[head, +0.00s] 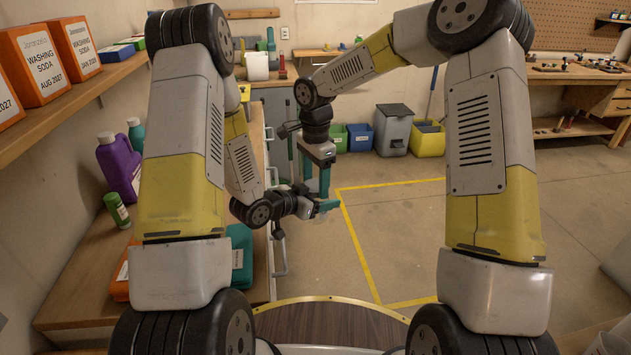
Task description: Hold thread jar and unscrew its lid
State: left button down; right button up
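My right gripper (317,180) points down in the middle of the head view, with teal fingers that show a gap between them. My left gripper (325,206) reaches in from the left just below it, its teal fingers pointing right. The two grippers are close together, and their fingers nearly meet in the picture. I cannot make out a thread jar or its lid; anything between the fingers is too small or hidden. Whether either gripper is shut on something cannot be told.
A wooden bench (78,262) on the left holds a purple bottle (117,165), a green can (117,210) and a teal box (240,255). Washing soda boxes (35,63) stand on the shelf above. Bins (393,130) stand at the back. The floor (400,225) right of the grippers is clear.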

jog(key=c, duration=0.5)
jog(key=n, duration=0.5)
jog(key=shift+n, duration=0.4)
jog(key=shift+c, duration=0.2)
jog(key=n, duration=0.4)
jog(key=o, duration=1.4)
jog(key=shift+o, duration=0.7)
jog(key=shift+a+r, duration=0.1)
